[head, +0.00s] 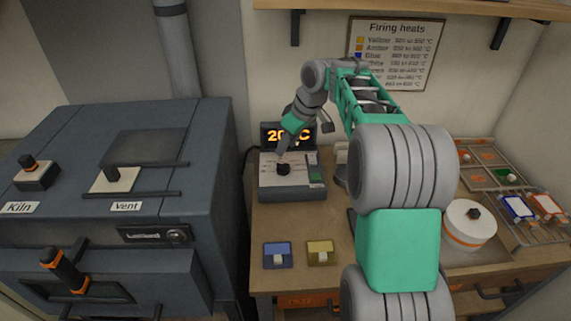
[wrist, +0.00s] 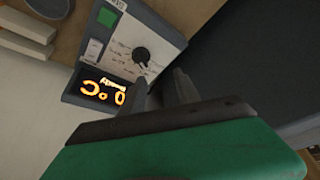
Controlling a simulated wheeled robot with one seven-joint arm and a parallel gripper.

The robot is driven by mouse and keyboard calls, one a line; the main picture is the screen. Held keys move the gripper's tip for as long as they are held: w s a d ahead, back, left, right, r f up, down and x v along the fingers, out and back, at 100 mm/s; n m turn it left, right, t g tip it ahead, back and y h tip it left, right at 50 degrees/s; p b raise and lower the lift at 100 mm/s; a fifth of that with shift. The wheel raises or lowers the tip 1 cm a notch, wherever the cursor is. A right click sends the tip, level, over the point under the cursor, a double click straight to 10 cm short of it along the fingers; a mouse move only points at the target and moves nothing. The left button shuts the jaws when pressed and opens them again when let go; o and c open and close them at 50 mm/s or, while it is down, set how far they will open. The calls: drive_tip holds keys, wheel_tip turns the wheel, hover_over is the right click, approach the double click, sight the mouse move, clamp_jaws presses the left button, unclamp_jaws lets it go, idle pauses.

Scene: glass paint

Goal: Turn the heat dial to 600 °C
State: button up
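The heat dial is a small black knob (head: 283,170) on the pale sloped face of the controller box (head: 292,190). The dial also shows in the wrist view (wrist: 141,55), with a printed scale around it. The controller's display (head: 275,135) glows orange and starts with "20"; my arm hides part of it. My gripper (head: 281,156) is just above the dial, pointing down at it. In the wrist view its two fingers (wrist: 160,80) stand apart with a gap and nothing between them. The dial lies just beyond the fingertips, towards the left finger; I cannot tell whether they touch.
A dark kiln (head: 150,225) with knobs and handles stands at the left. A blue block (head: 278,254) and a yellow block (head: 320,252) lie in front of the controller. A white round turntable (head: 468,224) and a rack (head: 545,232) are at the right. A firing heats sign (head: 396,50) hangs behind.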

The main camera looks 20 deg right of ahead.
drive_tip(key=n, duration=0.2)
approach(284, 164)
drive_tip(key=shift+y, duration=0.3)
drive_tip(key=x, duration=0.8)
drive_tip(key=shift+w+d+f, duration=0.1)
drive_tip(key=shift+w+f, duration=0.1)
drive_tip(key=shift+f, duration=0.15)
drive_tip(key=shift+c, duration=0.5)
clamp_jaws()
